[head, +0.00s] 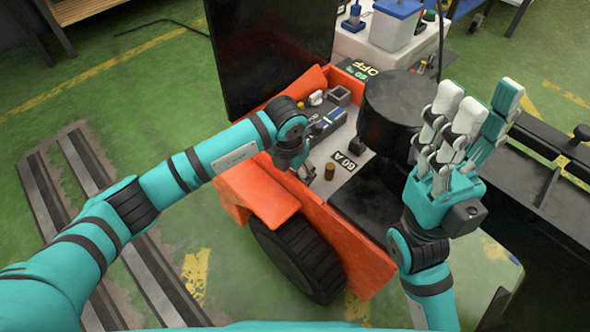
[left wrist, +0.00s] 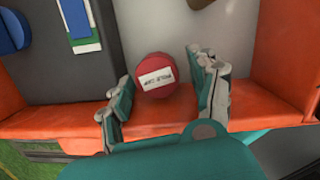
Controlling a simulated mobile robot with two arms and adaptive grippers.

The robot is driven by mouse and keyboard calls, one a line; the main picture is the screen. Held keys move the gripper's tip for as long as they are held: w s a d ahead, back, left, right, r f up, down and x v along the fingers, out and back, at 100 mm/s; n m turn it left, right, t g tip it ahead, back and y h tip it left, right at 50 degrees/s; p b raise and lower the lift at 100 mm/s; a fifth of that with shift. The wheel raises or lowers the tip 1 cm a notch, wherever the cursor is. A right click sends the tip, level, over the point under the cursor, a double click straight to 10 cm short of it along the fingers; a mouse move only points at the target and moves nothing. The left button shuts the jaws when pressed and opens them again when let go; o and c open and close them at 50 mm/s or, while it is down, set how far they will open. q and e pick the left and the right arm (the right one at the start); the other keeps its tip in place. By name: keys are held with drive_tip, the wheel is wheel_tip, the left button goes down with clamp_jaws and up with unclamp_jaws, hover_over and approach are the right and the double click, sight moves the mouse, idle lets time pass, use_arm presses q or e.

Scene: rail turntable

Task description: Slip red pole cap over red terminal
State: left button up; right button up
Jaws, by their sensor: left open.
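The red pole cap (left wrist: 153,72) is round with a white label and shows from above in the left wrist view. It sits on the grey deck beside the orange rim. My left gripper (head: 302,163) is open over the deck in the head view. In the left wrist view its fingers stand on either side of the cap, with small gaps. I cannot make out the red terminal, or what is under the cap. In the head view the gripper hides the cap. My right gripper (head: 468,115) is open, empty and raised at the right.
A brass-brown post (head: 330,170) stands near the "60 A" label (head: 350,160). A black cylinder (head: 393,103) rises behind it. The orange wall (head: 322,222) edges the deck. Blue and white parts (left wrist: 75,18) lie left of the cap in the left wrist view.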

use_arm(q)
drive_tip(key=shift+w+r, duration=0.1)
drive_tip(key=shift+r, duration=0.1)
drive_tip(key=shift+r, duration=0.35)
wheel_tip(320, 180, up, 11)
drive_tip(key=s, duration=0.1)
drive_tip(key=shift+s+a, duration=0.35)
drive_tip(key=shift+a, duration=0.1)
drive_tip(key=shift+s+a+f, duration=0.1)
